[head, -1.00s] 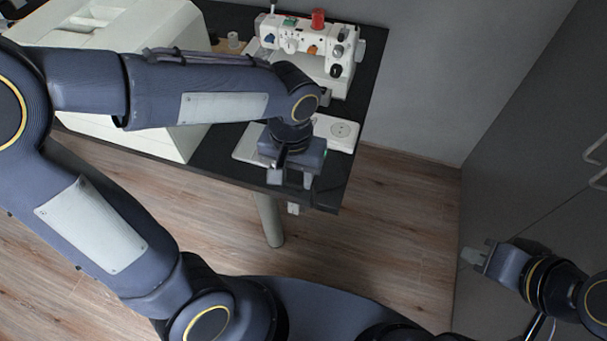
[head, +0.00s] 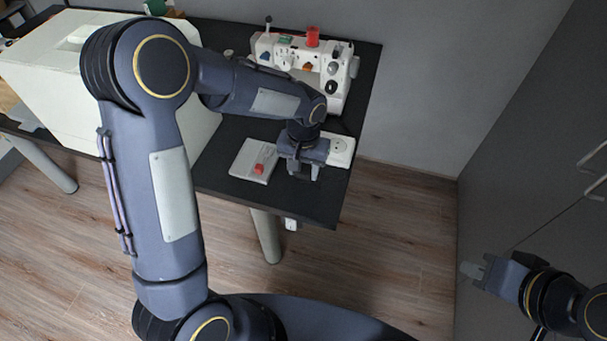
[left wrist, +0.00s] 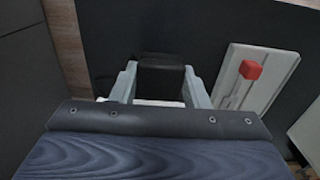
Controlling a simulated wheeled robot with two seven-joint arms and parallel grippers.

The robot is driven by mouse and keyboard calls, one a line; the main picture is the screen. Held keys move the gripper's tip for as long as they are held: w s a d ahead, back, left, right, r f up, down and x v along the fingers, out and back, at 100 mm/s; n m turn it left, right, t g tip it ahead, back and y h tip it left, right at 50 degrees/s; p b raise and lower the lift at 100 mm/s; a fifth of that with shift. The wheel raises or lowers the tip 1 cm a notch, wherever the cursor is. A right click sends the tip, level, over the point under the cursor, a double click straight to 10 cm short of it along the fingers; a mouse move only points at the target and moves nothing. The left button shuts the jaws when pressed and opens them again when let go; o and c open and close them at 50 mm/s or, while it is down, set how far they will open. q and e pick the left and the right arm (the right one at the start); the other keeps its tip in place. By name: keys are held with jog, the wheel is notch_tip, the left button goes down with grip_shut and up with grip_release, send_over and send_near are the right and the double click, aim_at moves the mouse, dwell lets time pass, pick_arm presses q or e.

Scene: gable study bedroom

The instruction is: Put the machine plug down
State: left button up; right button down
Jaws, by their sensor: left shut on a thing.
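The machine plug (left wrist: 161,78) is a black block between the two pale fingers of my left gripper (left wrist: 158,88) in the left wrist view. My left gripper (head: 303,172) is shut on it over the black table (head: 222,176), near the front right corner. In the head view the gripper mostly hides the plug. I cannot tell whether the plug touches the tabletop. A white socket unit (head: 341,150) is just behind and right of the gripper. My right gripper (head: 474,270) is at the right, away from the table, and its jaw opening is unclear.
A white plate with a red switch (head: 254,161) lies left of my left gripper. A white sewing machine (head: 304,66) stands at the back. A large white case (head: 50,75) fills the table's left. Grey cabinet doors (head: 545,190) stand at the right.

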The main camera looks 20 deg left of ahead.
aim_at(303, 170)
pick_arm(q)
notch_tip(303, 170, down, 3)
jog(key=shift+f, duration=0.1)
jog(key=shift+f+b, duration=0.6)
jog(key=shift+b, duration=0.1)
jog(key=o, duration=1.3)
jog(key=shift+c, duration=0.2)
jog(key=shift+r, duration=0.1)
jog(key=shift+r+p, duration=0.3)
jog(key=shift+p, duration=0.05)
notch_tip(303, 170, up, 13)
jog(key=shift+f+p, duration=0.2)
jog(key=shift+p, duration=0.4)
